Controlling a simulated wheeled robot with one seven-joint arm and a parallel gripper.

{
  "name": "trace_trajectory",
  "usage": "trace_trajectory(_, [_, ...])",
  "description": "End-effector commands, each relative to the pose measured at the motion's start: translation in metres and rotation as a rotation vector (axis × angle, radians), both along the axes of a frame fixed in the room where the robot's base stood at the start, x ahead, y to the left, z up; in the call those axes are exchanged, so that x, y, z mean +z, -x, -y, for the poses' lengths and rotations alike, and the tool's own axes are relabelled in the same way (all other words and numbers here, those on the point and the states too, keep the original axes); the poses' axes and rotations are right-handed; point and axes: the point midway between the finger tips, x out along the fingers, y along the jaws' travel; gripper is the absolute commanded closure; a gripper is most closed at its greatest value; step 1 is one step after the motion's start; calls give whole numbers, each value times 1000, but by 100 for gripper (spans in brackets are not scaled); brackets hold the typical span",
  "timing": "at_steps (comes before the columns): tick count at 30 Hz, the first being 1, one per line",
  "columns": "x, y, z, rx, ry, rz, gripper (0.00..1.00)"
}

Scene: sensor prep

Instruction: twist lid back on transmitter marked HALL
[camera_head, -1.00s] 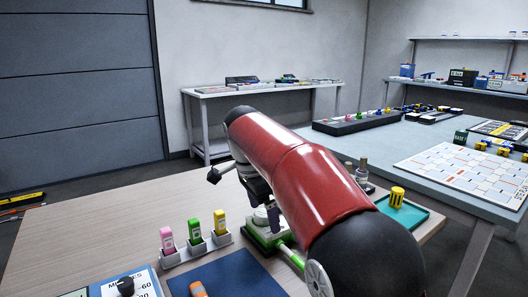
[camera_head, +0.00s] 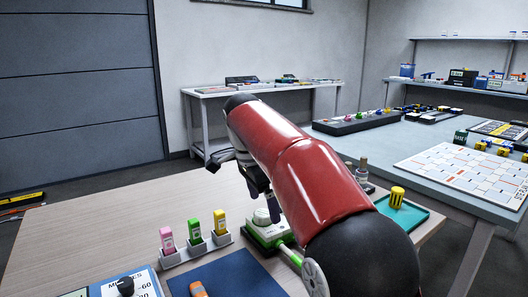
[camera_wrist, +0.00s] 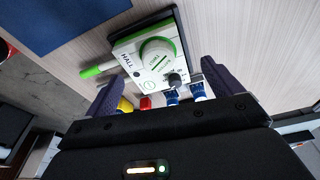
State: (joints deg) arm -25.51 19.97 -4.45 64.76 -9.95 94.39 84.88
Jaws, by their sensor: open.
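The transmitter marked HALL (camera_wrist: 128,60) is a white and green box on the wooden table; it also shows in the head view (camera_head: 282,240). A round white lid with a green rim (camera_wrist: 157,54) sits on its top; whether it is threaded tight I cannot tell. In the head view the lid (camera_head: 262,216) is just below my gripper (camera_head: 264,202). In the wrist view my gripper (camera_wrist: 163,72) is open, with one dark finger at each side and nothing between the tips. A black knob (camera_wrist: 175,80) is beside the lid. My arm hides part of the transmitter in the head view.
A grey holder (camera_head: 222,240) with pink, green and yellow pieces stands left of the transmitter. A blue mat (camera_head: 240,277) lies in front, with an orange item (camera_head: 198,290). A teal tray (camera_head: 412,216) with a yellow cylinder (camera_head: 397,196) is at right. The back-left tabletop is clear.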

Motion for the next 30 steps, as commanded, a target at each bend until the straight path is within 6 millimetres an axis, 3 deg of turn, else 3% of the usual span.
trace_trajectory(18, [43, 0, 0, -1, -1, 2, 9])
trace_trajectory(30, [47, 0, 0, 0, 0, 0, 9])
